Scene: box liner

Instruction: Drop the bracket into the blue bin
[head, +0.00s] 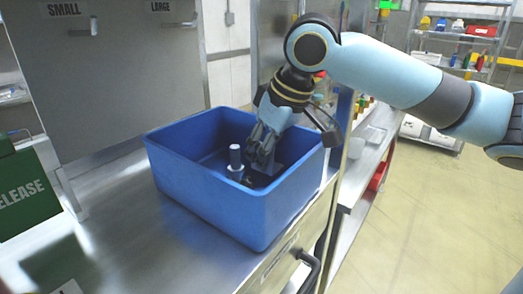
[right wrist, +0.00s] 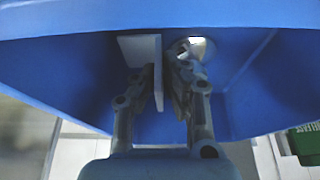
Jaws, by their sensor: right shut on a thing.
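The blue bin (head: 215,200) stands on the metal bench, and its blue walls also fill much of the right wrist view (right wrist: 60,65). My right gripper (head: 262,158) reaches down inside the bin. In the right wrist view, its fingers (right wrist: 166,85) are shut on the bracket (right wrist: 140,50), a pale, flat-sided piece with an upright plate between the fingers. In the head view the fingers largely hide the bracket. Whether it touches the bin floor I cannot tell. My left gripper is not in view.
A grey cylindrical part (head: 235,157) stands upright in the bin, left of my right gripper. A green release box (head: 28,190) is at the left. Grey panels labelled small and large rise behind the bench.

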